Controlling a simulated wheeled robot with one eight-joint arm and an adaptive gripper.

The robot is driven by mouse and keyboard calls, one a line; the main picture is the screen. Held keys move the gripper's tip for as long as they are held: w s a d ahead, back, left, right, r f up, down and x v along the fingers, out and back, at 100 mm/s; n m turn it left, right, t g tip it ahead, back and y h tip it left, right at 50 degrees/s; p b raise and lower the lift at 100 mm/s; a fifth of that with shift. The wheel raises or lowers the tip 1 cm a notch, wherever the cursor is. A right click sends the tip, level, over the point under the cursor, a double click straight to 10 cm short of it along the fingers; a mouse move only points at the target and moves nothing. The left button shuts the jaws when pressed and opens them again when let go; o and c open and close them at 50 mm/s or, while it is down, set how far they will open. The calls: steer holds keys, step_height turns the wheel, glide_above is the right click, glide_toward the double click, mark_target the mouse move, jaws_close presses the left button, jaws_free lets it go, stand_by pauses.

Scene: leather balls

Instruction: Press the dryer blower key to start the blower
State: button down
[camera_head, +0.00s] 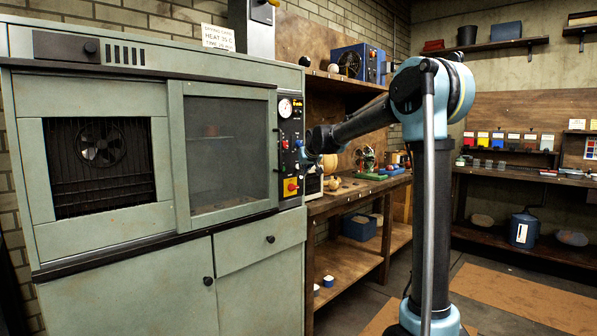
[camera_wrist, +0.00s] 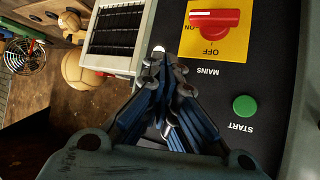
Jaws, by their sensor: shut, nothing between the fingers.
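The green-grey dryer cabinet (camera_head: 100,240) stands at left with a black control panel (camera_head: 291,130) on its right side. My gripper (camera_head: 303,148) is at this panel, its fingers small and unclear there. In the wrist view my gripper (camera_wrist: 165,75) is shut and empty, fingertips over the panel's edge area. A red rotary switch (camera_wrist: 214,18) on a yellow plate marked MAINS, ON and OFF lies beyond and right of the fingertips. A green START button (camera_wrist: 245,106) is to their right. I see no readable blower label; whether the fingertips touch anything I cannot tell.
A round gauge (camera_head: 285,108) sits high on the panel. A wooden workbench (camera_head: 350,195) stands right of the dryer, with balls and a small fan (camera_wrist: 24,56) on it. A slatted pale box (camera_wrist: 115,35) is close to the fingers. Floor at right is open.

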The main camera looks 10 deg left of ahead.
steer(key=shift+w+a, duration=0.25)
steer(key=shift+a, duration=0.05)
stand_by(0.5)
steer(key=shift+s+d, duration=0.55)
steer(key=shift+d, duration=0.15)
steer(key=shift+s+d, duration=0.95)
steer(key=shift+d, duration=0.25)
steer(key=shift+s+d, duration=0.9)
steer(key=shift+d, duration=0.25)
